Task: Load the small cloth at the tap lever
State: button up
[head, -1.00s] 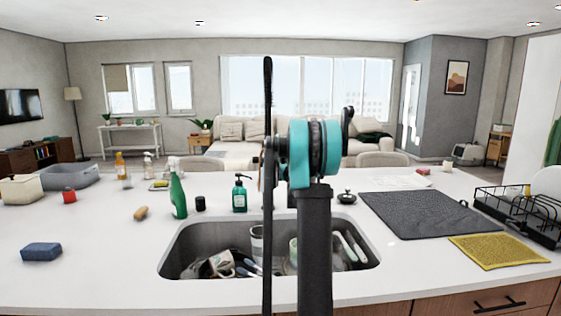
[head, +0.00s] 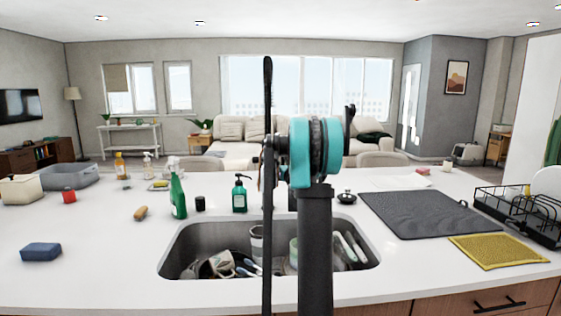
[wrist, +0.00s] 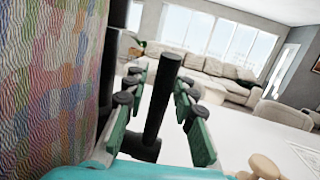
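My gripper (wrist: 160,90) shows in the wrist view with its two green fingers apart. A dark cylindrical bar (wrist: 160,100), which looks like part of the tap, stands in the gap between them. I cannot tell whether the fingers touch it. A multicoloured, wavy-patterned cloth-like surface (wrist: 50,80) fills the left of the wrist view, very close to the camera. Another dark upright (wrist: 117,55) stands beside it. In the head view my arm covers the tap area behind the sink (head: 175,262), and the fingers cannot be made out there.
The sink holds cups and utensils. A green spray bottle (head: 178,196) and soap dispenser (head: 240,194) stand behind it. A dark mat (head: 415,212), yellow cloth (head: 487,251) and black rack (head: 515,212) are right. A blue sponge (head: 41,252) lies left, with clear counter around it.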

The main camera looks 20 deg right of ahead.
jog(key=s+f, duration=0.1)
jog(key=s, duration=0.9)
jog(key=shift+s+a+f, duration=0.25)
jog(key=shift+a+f, duration=0.1)
jog(key=shift+a, duration=0.05)
